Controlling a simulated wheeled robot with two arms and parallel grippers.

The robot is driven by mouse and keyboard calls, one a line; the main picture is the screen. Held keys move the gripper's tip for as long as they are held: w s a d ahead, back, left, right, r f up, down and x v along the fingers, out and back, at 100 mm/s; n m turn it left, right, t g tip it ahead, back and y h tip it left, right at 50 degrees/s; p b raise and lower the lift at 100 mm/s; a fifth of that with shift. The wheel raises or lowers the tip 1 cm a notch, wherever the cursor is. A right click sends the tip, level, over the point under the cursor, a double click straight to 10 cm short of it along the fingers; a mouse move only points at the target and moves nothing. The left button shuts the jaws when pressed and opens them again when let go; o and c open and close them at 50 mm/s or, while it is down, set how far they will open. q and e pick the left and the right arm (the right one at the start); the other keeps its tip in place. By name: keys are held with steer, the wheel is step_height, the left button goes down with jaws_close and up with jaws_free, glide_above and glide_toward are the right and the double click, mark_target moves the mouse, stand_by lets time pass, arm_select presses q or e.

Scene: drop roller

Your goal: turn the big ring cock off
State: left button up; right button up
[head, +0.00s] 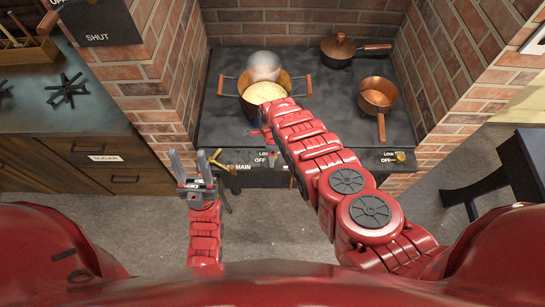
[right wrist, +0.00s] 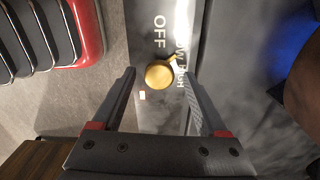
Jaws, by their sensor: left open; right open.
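The front panel of the stove carries brass cocks beside LOW and OFF labels. No label readable here names the big ring, so I cannot tell which cock it is. In the right wrist view, a round brass cock (right wrist: 160,75) sits between the fingers of my right gripper (right wrist: 159,78), which is open. The OFF label is beside the cock, and its small handle points to the upper right. In the head view, the right forearm hides part of the middle panel. My left gripper (head: 189,157) is open and empty, left of the yellow lever (head: 222,164) by the MAIN label.
A small copper saucepan (head: 378,92) and a lidded dark pan (head: 338,48) stand right. Another brass cock (head: 400,156) is at the panel's right end. Brick walls flank the stove.

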jaws_close()
stand_by(0.5)
steer(key=shift+n, duration=0.4)
steer(key=n, duration=0.4)
steer(key=shift+n, duration=0.3)
steer(key=shift+s+f+n+b, duration=0.1)
steer(key=shift+n+b, duration=0.35)
steer(key=shift+n, duration=1.85)
